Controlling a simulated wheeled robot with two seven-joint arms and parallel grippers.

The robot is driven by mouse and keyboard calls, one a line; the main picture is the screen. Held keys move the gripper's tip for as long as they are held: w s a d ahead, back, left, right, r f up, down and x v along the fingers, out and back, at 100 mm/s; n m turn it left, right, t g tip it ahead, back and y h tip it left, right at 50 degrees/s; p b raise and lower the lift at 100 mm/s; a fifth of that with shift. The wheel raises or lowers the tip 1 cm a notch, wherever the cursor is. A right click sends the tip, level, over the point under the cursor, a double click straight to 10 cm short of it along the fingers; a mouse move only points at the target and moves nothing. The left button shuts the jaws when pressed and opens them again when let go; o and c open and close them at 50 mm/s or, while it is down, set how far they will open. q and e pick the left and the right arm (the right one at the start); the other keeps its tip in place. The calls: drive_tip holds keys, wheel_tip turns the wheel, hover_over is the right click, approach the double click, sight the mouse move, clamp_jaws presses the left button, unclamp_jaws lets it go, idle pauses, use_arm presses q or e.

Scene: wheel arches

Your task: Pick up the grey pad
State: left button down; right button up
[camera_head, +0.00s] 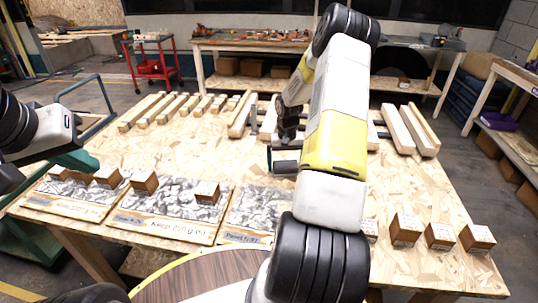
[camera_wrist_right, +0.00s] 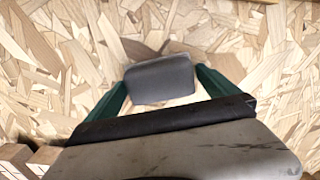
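In the right wrist view a flat grey pad (camera_wrist_right: 160,80) with rounded corners lies between the two green fingers of my right gripper (camera_wrist_right: 161,78). The fingers are spread, one at each side edge of the pad. Whether they touch it I cannot tell. Pale wood shows just beyond and below the pad. In the head view my right gripper (camera_head: 285,160) is low over the middle of the table, partly hidden by my right arm. The pad cannot be made out there.
The chipboard table (camera_head: 130,165) carries rows of wooden bars (camera_head: 160,110) at the back and longer bars (camera_head: 410,128) at right. Labelled grey-patterned panels (camera_head: 150,215) with small wooden blocks (camera_head: 144,181) lie along the front. More blocks (camera_head: 405,229) stand at front right.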

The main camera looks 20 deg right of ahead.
sight(286, 163)
drive_tip(key=c, duration=1.1)
drive_tip(key=shift+r, duration=0.15)
drive_tip(key=shift+r, duration=0.25)
wheel_tip(286, 163, up, 3)
drive_tip(key=shift+r, duration=0.1)
drive_tip(key=s+a, duration=0.1)
drive_tip(key=s, duration=0.4)
drive_tip(key=s+a, duration=0.1)
drive_tip(key=s, duration=0.4)
drive_tip(key=s+a+r, duration=0.1)
drive_tip(key=s, duration=0.4)
drive_tip(key=shift+s, duration=0.4)
